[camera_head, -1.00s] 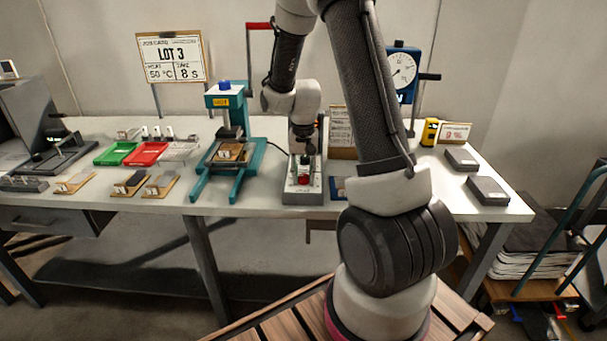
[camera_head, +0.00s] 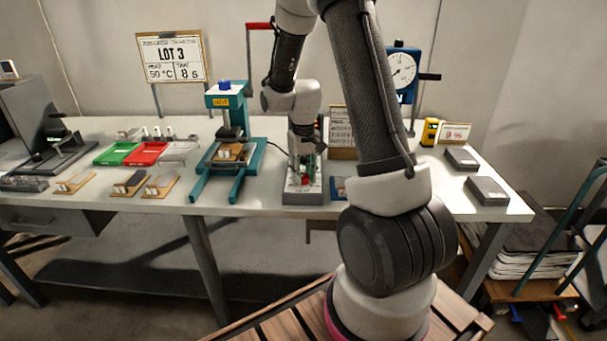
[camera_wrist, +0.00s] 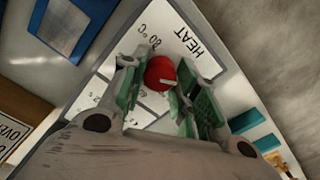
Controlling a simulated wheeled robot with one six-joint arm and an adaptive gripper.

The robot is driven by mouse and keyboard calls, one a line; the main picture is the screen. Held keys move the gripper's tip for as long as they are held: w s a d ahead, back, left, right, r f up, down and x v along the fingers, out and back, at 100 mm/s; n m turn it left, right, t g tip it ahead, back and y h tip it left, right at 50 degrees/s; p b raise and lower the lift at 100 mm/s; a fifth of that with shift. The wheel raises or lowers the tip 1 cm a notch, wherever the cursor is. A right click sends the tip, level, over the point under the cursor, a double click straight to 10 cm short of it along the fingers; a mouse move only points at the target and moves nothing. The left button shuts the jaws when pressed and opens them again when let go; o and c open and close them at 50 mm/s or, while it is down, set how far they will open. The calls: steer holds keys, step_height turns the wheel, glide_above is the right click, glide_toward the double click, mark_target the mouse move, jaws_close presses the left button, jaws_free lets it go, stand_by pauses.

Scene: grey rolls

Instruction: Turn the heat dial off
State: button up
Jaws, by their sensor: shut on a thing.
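The red heat dial (camera_wrist: 160,73) sits on a white panel (camera_wrist: 100,85) printed "HEAT" and "80 °C" in the wrist view. A pale pointer mark on the dial points to the right side of that view. My gripper (camera_wrist: 159,88) has its green-padded fingers on either side of the dial and is shut on it. In the head view my gripper (camera_head: 306,172) is down at the grey control box (camera_head: 303,198) on the bench, and hides most of the dial. Part of the scale is hidden behind the fingers.
A teal press (camera_head: 232,140) stands just left of the control box. Green (camera_head: 115,153) and red (camera_head: 146,154) trays lie farther left. A blue dial gauge (camera_head: 403,72) and a yellow device (camera_head: 430,132) stand to the right. A sign (camera_head: 172,58) reads "LOT 3", 50 °C, 8 s.

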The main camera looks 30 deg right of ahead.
mark_target(304, 176)
steer(key=o, duration=1)
steer(key=shift+o, duration=0.2)
step_height(304, 176, up, 12)
